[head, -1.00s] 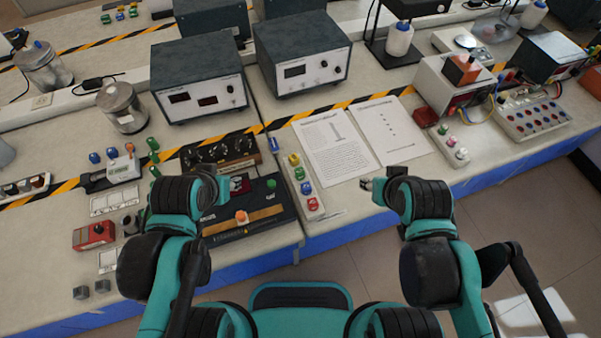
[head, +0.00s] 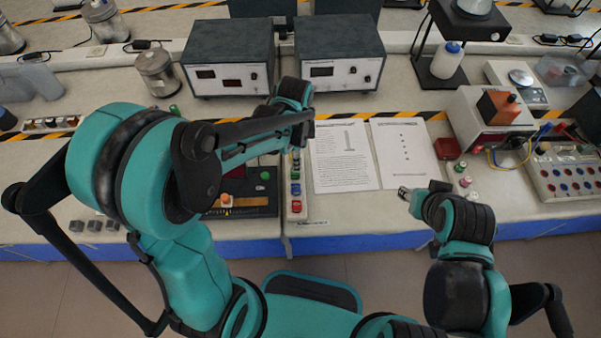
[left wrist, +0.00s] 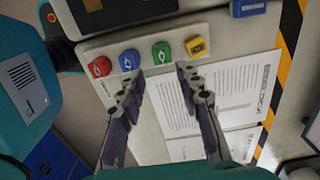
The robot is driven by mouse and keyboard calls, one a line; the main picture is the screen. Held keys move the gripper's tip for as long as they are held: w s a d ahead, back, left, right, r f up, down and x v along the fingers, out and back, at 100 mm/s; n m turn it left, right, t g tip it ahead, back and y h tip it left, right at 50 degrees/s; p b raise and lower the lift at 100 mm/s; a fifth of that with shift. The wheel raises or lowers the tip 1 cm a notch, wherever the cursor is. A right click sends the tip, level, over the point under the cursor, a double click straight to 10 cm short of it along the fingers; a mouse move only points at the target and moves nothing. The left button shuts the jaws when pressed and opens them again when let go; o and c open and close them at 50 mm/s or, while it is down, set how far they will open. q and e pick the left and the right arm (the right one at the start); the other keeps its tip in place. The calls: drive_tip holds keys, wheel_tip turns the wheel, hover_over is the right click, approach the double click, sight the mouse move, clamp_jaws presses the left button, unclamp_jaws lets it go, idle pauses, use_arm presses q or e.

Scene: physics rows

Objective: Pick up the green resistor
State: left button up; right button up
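The green resistor (left wrist: 161,53) is a small block with a white mark, in a row on a pale strip (left wrist: 215,28). It sits between the blue block (left wrist: 129,60) and the yellow block (left wrist: 196,46), with the red block (left wrist: 100,67) at the end. In the head view the green resistor (head: 295,174) is small, right of the black box. My left gripper (left wrist: 159,73) is open and empty, its fingertips pointing toward the green resistor; contact is not visible. In the head view my left arm hides its fingers. My right gripper (head: 403,193) hangs near the bench's front edge; its opening is unclear.
A black box (head: 240,211) with knobs lies left of the strip. Two printed sheets (head: 343,160) lie flat to its right. Two metered instruments (head: 228,60) stand behind. A red block (head: 447,148) and a knob panel (head: 565,180) are further right.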

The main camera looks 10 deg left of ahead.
sight(295, 175)
use_arm(q)
drive_tip(key=f+b, duration=0.1)
drive_tip(key=f, duration=0.1)
drive_tip(key=f+b, duration=0.1)
drive_tip(key=f, duration=0.1)
drive_tip(key=f+b, duration=0.1)
drive_tip(key=f, duration=0.2)
drive_tip(key=shift+w+a, duration=0.15)
drive_tip(key=shift+a, duration=0.15)
clamp_jaws()
